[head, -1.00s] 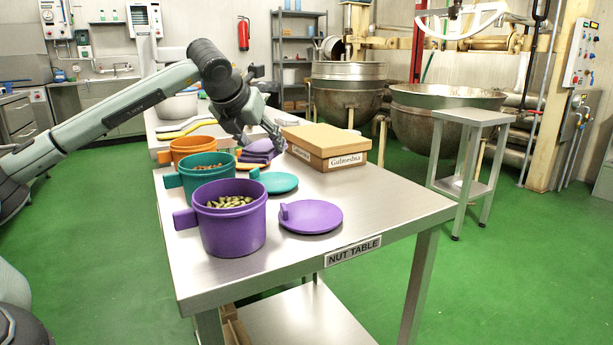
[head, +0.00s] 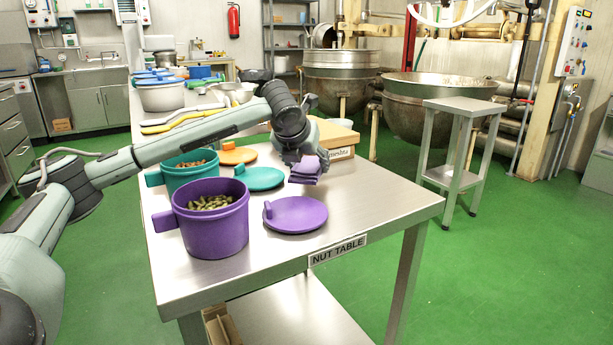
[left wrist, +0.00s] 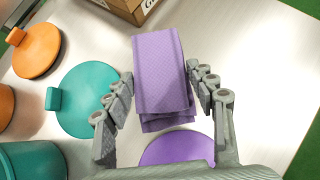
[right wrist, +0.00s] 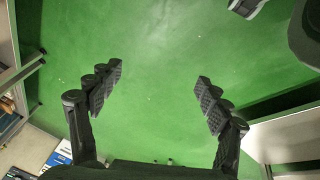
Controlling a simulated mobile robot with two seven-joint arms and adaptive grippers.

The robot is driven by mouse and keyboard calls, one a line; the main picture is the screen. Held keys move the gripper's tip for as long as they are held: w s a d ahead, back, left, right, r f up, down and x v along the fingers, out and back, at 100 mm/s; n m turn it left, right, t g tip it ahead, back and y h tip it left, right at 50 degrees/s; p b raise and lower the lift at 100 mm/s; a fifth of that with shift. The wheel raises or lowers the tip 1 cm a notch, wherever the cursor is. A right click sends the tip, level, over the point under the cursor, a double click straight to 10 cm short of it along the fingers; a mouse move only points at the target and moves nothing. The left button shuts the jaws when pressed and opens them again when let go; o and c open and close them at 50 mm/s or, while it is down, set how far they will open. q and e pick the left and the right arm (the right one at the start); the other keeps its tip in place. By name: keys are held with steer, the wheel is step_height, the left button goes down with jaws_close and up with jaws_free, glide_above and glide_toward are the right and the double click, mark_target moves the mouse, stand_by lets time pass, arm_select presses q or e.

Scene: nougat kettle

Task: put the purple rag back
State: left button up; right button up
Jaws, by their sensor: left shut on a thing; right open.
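The purple rag (head: 305,172) is a folded, layered cloth at the fingertips of my left gripper (head: 308,163), above the nut table (head: 350,205). In the left wrist view the rag (left wrist: 162,70) lies between the two fingers of my left gripper (left wrist: 160,88), which is shut on it. The purple lid (left wrist: 178,148) lies below it there. My right gripper (right wrist: 158,77) is open and empty over the green floor; it does not show in the head view.
On the table stand a purple mug (head: 212,225) of green nuts and a teal mug (head: 187,178). Purple (head: 295,215), teal (head: 262,178) and orange (head: 238,155) lids lie beside them. A cardboard box (head: 338,140) is behind the rag. The table's front right is bare.

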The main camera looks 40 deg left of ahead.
arm_select(q)
steer(key=shift+f, duration=1.8)
steer(key=shift+f, duration=0.1)
